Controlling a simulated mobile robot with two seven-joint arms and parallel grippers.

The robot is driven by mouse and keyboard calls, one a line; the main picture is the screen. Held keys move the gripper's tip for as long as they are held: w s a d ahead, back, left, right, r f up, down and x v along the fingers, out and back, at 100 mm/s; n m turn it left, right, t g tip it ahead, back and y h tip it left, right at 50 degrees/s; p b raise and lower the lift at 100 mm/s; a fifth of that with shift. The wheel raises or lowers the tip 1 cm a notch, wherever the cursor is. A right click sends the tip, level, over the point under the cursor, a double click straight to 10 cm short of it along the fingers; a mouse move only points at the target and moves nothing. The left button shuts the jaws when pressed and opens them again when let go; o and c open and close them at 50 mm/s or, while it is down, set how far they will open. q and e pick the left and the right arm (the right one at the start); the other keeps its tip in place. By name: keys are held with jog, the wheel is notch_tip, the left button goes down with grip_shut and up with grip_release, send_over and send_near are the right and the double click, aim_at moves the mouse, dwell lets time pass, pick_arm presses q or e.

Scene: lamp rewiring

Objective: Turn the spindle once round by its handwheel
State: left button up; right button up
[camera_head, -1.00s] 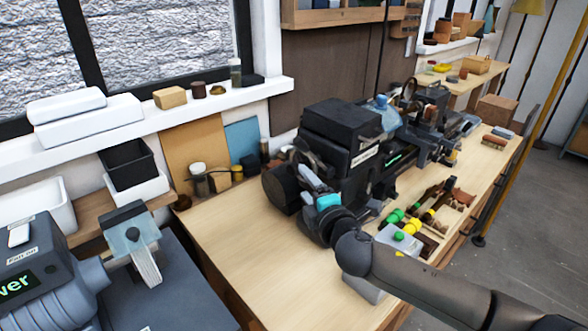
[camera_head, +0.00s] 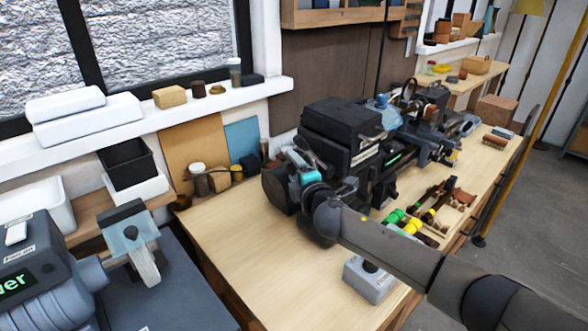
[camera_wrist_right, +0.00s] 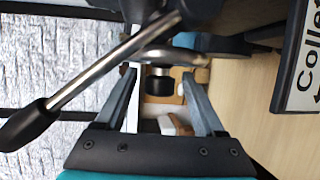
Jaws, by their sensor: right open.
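The lathe (camera_head: 340,130) stands on the wooden bench, with a dark round drum (camera_head: 277,190) at its headstock's left end. I cannot tell for sure whether this drum is the handwheel. My right gripper (camera_head: 304,158) is beside that end, its fingers partly hidden by the wrist. In the right wrist view the open fingers (camera_wrist_right: 160,85) point past a round metal part (camera_wrist_right: 158,57), perhaps a wheel rim. A metal lever (camera_wrist_right: 110,60) with a black grip crosses close in front at the left. I see no clear contact. My left gripper is out of view.
A grey box (camera_head: 368,284) with a black knob stands on the bench below my right arm. Green- and yellow-ended tools (camera_head: 395,216) lie right of it. Jars (camera_head: 200,180) stand by the wall. The front left bench top (camera_head: 250,240) is clear.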

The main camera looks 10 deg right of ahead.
grip_shut()
dwell(0.5)
